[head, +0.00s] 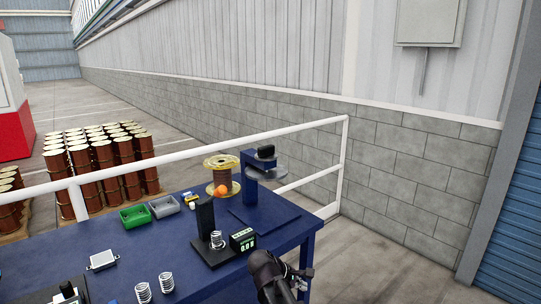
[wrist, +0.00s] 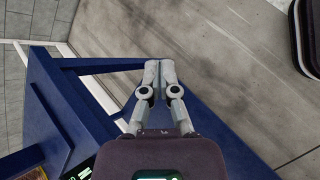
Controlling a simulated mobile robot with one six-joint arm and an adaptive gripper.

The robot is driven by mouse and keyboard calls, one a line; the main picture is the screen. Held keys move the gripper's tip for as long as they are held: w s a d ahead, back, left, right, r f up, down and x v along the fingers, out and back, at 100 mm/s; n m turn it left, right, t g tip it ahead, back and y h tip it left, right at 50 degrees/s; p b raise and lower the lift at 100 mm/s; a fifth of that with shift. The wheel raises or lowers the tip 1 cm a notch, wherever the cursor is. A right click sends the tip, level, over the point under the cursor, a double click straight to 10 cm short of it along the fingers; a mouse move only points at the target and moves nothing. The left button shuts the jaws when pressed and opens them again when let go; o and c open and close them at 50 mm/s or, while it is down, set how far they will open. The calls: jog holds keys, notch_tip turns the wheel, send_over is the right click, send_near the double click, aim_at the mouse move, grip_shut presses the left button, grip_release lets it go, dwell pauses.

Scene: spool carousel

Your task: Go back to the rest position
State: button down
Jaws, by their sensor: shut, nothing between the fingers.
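My gripper (wrist: 160,68) is shut and empty in the wrist view, with its two grey fingers together. It is over the edge of the blue table, with concrete floor beyond. In the head view my dark arm shows at the bottom right, and part of my gripper (head: 304,271) shows just off the table's right side. The blue table (head: 180,262) carries a spool (head: 222,172) with copper-coloured winding and an orange ball in front of it.
A blue post with a disc (head: 250,178) stands at the back right of the table. A green bin (head: 135,217), a grey bin (head: 164,207), a black display unit (head: 242,240) and several metal springs (head: 167,282) are on it. A white railing (head: 200,160) runs behind.

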jog(key=s+d+f+m+g+y, duration=0.1)
jog(key=s+d+f+m+y, duration=0.1)
jog(key=m, duration=0.5)
jog(key=s+d+f+m+g+y+p, duration=0.1)
jog(key=s+d+f+m+g+y, duration=0.1)
jog(key=s+d+m+y, duration=0.3)
jog(key=s+m+y, duration=0.1)
jog(key=s+m, duration=0.1)
jog(key=s, duration=0.2)
jog(key=shift+s+d, duration=0.15)
jog(key=shift+d, duration=0.1)
